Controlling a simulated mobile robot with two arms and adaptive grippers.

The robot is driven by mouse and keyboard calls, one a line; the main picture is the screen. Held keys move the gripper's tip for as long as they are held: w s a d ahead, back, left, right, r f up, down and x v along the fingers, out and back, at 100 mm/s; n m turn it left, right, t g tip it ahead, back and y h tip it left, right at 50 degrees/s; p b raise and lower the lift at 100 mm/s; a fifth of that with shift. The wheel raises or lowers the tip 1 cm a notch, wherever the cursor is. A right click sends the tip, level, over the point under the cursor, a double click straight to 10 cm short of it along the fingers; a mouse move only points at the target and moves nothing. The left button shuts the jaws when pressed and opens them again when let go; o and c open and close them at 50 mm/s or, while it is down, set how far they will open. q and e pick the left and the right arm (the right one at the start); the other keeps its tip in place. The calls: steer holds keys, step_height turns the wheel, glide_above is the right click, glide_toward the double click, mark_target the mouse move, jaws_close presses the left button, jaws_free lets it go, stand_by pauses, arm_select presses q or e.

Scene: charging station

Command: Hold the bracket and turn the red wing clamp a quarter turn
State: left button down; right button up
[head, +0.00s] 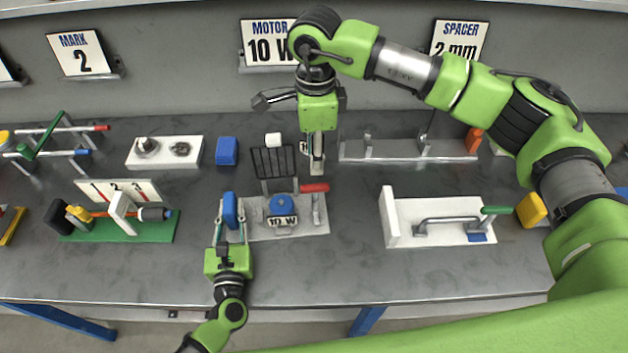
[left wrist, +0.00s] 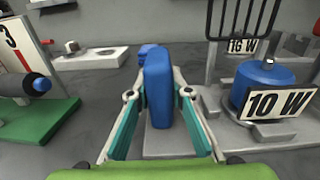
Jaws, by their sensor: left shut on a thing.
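A grey bracket (head: 298,226) on the table carries a blue motor (head: 280,206) with a "10 W" label; the motor also shows in the left wrist view (left wrist: 262,78). The red wing clamp (head: 314,188) lies crosswise at the bracket's right side. My left gripper (head: 230,220) is shut on an upright blue block (head: 230,208) at the bracket's left end. In the left wrist view the block (left wrist: 157,88) stands between the two fingers. My right gripper (head: 317,168) points down just behind the red clamp. Whether it touches the clamp or its fingers are apart is unclear.
A dark wire rack (head: 273,162) rises behind the motor. A white fixture (head: 440,207) with a green-ended handle stands to the right. A green numbered stand (head: 150,232) is on the left, and a grey rail (head: 400,152) behind. The table's front strip is clear.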

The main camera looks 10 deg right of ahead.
mark_target(315, 186)
step_height(315, 186, down, 10)
steer(key=shift+r, duration=0.15)
steer(key=shift+c, duration=0.3)
jaws_close()
